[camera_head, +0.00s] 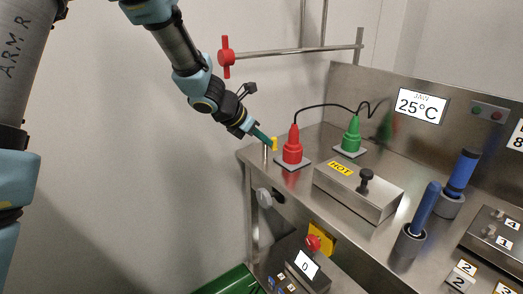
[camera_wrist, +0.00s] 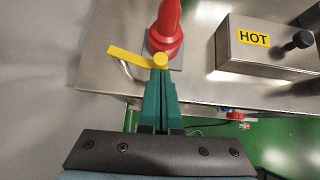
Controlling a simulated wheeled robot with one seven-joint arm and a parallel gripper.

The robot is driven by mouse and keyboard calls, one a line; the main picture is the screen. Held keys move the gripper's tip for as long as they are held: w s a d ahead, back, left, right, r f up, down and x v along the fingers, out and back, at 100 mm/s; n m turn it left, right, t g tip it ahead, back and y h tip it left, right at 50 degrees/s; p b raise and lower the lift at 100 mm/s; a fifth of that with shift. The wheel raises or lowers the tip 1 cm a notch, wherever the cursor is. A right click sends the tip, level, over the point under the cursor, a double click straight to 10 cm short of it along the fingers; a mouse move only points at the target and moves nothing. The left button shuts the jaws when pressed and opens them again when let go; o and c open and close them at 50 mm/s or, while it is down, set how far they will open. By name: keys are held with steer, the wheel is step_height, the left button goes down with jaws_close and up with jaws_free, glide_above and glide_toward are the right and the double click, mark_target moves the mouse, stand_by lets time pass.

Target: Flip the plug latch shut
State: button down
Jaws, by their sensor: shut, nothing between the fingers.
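The red plug (camera_head: 292,149) stands upright on a grey square base near the left end of the steel bench. It also shows at the top of the wrist view (camera_wrist: 167,30). The yellow latch (camera_wrist: 128,56) sticks out to the left beside the plug in the wrist view, with a round yellow end at the right. In the head view the latch (camera_head: 275,143) is a small yellow piece just left of the plug. My gripper (camera_wrist: 160,72) has its green fingers shut and empty, tips right at the round yellow end. I cannot tell whether they touch it.
A green plug (camera_head: 351,135) stands behind, joined to the red one by a black cable. A steel box marked HOT (camera_head: 358,190) with a black knob lies to the right. Blue-handled tools (camera_head: 427,205) stand farther right. A horizontal rod (camera_head: 300,51) with a red knob hangs above.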

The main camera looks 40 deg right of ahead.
steer(key=d+b, duration=0.1)
steer(key=s+d+n+t, duration=0.1)
steer(key=shift+s+d+n+b, duration=0.3)
steer(key=shift+d+b, duration=0.05)
steer(key=shift+w+a, duration=0.35)
steer(key=shift+w, duration=0.35)
stand_by(0.3)
